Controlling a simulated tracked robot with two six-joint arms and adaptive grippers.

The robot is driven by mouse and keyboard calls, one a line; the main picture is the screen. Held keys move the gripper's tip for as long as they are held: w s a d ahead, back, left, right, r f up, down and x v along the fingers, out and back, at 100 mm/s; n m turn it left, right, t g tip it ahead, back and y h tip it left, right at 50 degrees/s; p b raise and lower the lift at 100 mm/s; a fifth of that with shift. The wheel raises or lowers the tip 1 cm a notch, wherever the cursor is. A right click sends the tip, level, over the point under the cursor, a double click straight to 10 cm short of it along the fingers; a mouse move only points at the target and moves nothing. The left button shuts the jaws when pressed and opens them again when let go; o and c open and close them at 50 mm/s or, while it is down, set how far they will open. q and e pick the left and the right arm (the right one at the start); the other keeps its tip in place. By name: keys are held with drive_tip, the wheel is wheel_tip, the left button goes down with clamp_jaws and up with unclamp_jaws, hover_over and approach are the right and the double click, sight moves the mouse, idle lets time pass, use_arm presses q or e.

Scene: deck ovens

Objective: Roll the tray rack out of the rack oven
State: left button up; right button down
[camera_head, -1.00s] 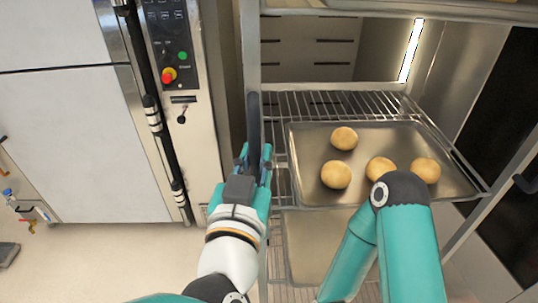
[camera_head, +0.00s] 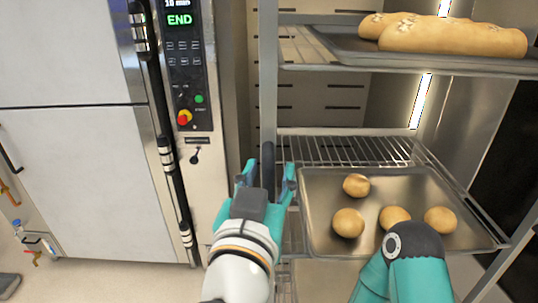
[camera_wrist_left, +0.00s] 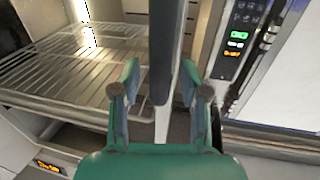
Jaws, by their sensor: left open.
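The tray rack (camera_head: 268,90) is a tall metal frame with shelves, standing in the lit oven chamber at right in the head view. A dark upright handle (camera_head: 267,158) is at its left front post. My left gripper (camera_head: 268,178) is open at this handle, with one finger on either side. In the left wrist view the dark handle (camera_wrist_left: 166,50) runs down between the open fingers (camera_wrist_left: 160,92), with gaps on both sides. My right arm (camera_head: 412,265) shows at the lower right in front of the rack; its gripper is out of view.
A tray with several round buns (camera_head: 325,240) and a higher tray with loaves (camera_head: 375,60) are on the rack. Left of it stand a control panel (camera_head: 185,75) reading END and a pale oven door (camera_head: 70,165). Pale floor shows at lower left.

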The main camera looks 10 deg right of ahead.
use_arm(q)
drive_tip(key=shift+r, duration=2.1)
